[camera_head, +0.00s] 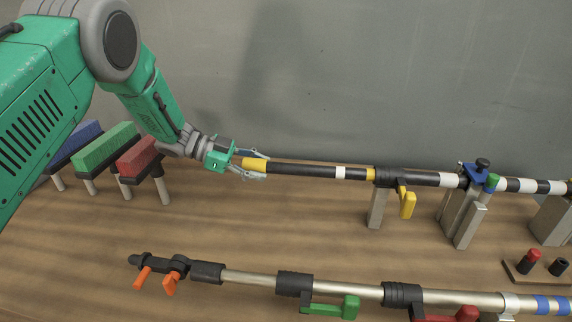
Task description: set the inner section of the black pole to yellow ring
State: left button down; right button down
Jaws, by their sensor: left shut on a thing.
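The black pole (305,170) runs across the table from the left middle to the right edge, raised on supports. Its thin inner section has a yellow left end (254,164), a white ring (340,172) and a yellow ring (370,174). The yellow ring shows right beside the left edge of the black collar (388,177). A yellow lever (407,204) hangs below the collar. My left gripper (252,165) is shut on the pole's yellow end, with fingers above and below it. My right gripper is not in view.
A silver pole (250,277) with orange clips (170,284), a green lever (350,307) and a red lever (467,314) lies in front. A blue clamp (473,171) holds the black pole at right. Coloured blocks (108,146) stand at left. A grey wall is behind.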

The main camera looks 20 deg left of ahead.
pick_arm(q)
jog(key=shift+s+a, duration=0.1)
jog(key=shift+a, duration=0.25)
jog(key=c, duration=1.1)
grip_release()
jog(key=shift+d, duration=0.1)
jog(key=shift+o, duration=0.2)
jog(key=v, duration=1.2)
jog(key=shift+f, duration=0.2)
